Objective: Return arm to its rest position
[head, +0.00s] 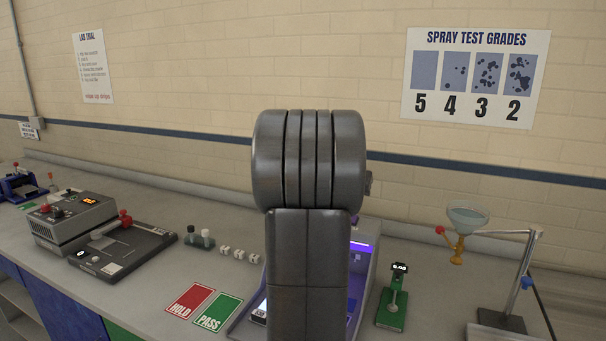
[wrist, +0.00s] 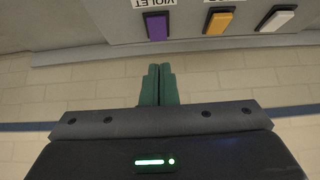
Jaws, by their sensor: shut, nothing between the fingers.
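My gripper (wrist: 158,86) shows in the wrist view, its two green fingers shut together with nothing between them. The fingertips point toward a grey panel (wrist: 120,28) with a violet button (wrist: 156,26), an orange button (wrist: 219,22) and a white button (wrist: 277,18). The fingers appear apart from the buttons. In the head view my dark grey arm stands upright in the middle and hides part of the bench. My gripper is not visible in the head view.
The bench (head: 160,215) carries a grey machine with a red-knobbed plate (head: 125,250), a HOLD card (head: 190,301), a PASS card (head: 219,312), several small white cubes (head: 239,254), a purple-lit box (head: 361,262) behind my arm, a green gauge (head: 393,300) and a funnel stand (head: 467,220).

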